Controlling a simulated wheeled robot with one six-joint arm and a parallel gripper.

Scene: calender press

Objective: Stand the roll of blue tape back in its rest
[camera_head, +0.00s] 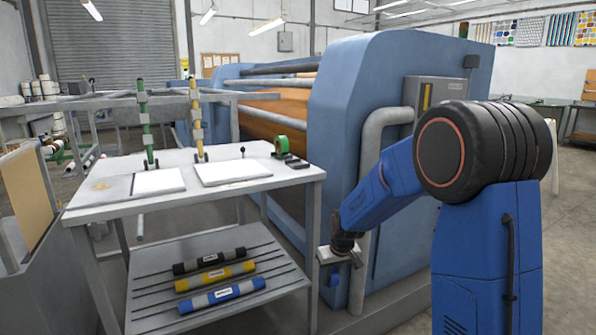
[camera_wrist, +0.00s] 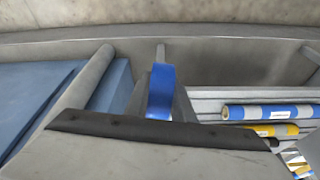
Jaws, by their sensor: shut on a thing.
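My gripper (camera_head: 335,262) hangs low to the right of the table, below the height of its top, in front of the blue press. It is shut on the roll of blue tape (camera_head: 333,277), which shows only as a small blue patch under the jaws. In the wrist view the blue tape (camera_wrist: 161,92) stands edge-on just beyond the grey gripper body, which hides its lower part. Small dark rests (camera_head: 298,164) lie at the right end of the tabletop, beside a roll of green tape (camera_head: 290,139). The nearer rest looks empty.
The table (camera_head: 150,212) carries two white pads and two upright posts, one green and one yellow. Its lower shelf holds black, yellow and blue rolls (camera_head: 222,293). The blue press (camera_head: 345,100) and a grey pipe (camera_head: 360,215) stand close behind my gripper. The table's right leg (camera_head: 315,235) is close by.

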